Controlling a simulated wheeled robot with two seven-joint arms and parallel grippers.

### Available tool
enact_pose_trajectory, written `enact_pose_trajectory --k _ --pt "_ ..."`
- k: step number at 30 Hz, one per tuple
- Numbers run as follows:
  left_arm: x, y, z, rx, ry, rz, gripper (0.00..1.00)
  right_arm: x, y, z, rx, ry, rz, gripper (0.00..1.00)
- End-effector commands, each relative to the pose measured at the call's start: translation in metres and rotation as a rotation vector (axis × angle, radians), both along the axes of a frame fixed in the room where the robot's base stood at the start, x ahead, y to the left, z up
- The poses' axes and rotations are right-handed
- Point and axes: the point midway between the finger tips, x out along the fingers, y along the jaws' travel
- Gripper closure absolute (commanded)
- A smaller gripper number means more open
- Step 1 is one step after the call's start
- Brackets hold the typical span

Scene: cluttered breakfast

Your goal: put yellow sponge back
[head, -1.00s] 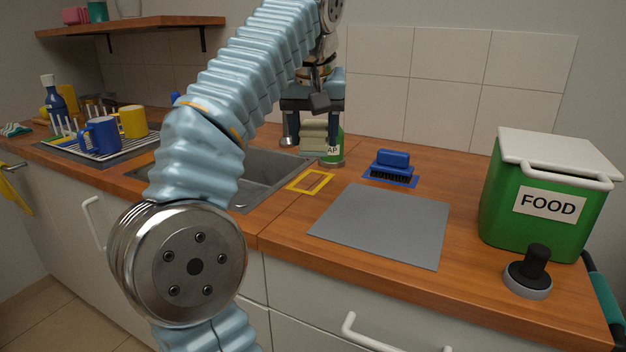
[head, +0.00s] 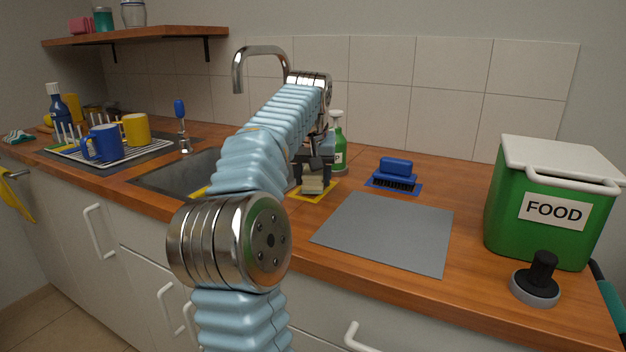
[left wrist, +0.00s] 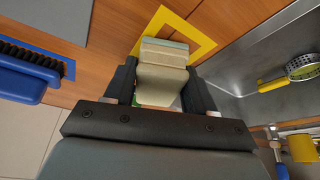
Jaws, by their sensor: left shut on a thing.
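My left gripper (head: 314,168) is shut on the sponge (head: 313,184), a pale beige-yellow block with a grey-green layer. The sponge also shows between the two fingers (left wrist: 163,84) in the left wrist view (left wrist: 162,70). A yellow square outline (head: 327,192) is marked on the wooden counter between the sink and the grey mat. The sponge is over this outline and hides part of it in both views. The outline also shows in the left wrist view (left wrist: 205,42). I cannot tell whether the sponge touches the counter. My right gripper is not in view.
The sink (head: 165,176) lies left of the outline; a yellow-handled strainer (left wrist: 300,68) shows there in the wrist view. A green spray bottle (head: 339,150) stands close behind. A blue brush (head: 396,170) and grey mat (head: 385,232) are to the right, beside the green FOOD bin (head: 535,225).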

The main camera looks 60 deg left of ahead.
Motion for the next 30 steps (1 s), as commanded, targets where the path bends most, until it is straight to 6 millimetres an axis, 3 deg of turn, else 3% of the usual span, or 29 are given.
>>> enact_pose_trajectory --k 11,12,17,25,30 --pt "0.000 0.000 -0.006 -0.001 0.001 -0.001 0.74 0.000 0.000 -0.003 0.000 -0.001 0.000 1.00" --pt "0.000 0.000 -0.005 -0.001 0.001 -0.001 0.42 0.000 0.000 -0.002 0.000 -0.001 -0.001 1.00" --pt "0.000 0.000 -0.005 -0.001 0.001 -0.001 0.20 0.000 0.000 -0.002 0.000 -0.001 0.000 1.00" --pt "0.000 0.000 -0.003 0.000 0.000 -0.001 0.20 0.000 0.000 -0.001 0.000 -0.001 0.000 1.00" --pt "-0.003 -0.005 0.015 0.001 -0.002 -0.001 0.20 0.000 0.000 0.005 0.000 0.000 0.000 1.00"
